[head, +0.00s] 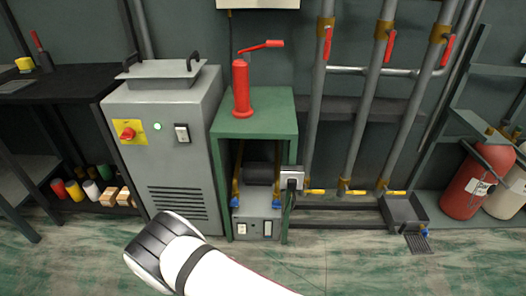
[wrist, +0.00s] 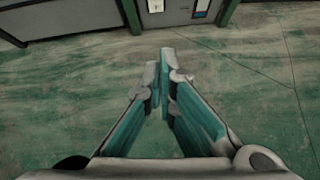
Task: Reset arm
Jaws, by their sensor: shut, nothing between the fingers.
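My gripper (wrist: 165,55) shows in the wrist view with its two teal-padded fingers closed together at the tips, empty, over the bare floor. In the head view my white and dark arm reaches in from the bottom centre, low in front of the grey machine cabinet (head: 180,160). The fingers themselves cannot be made out in the head view. The lower edge of the cabinet equipment shows at the top of the wrist view.
A green stand (head: 222,170) holds a red hand pump (head: 241,88). Pipes with red valve handles (head: 390,46) rise at the right. A red cylinder (head: 478,180) stands at far right. A dark table (head: 62,88) is at left. The floor (head: 350,262) in front is clear.

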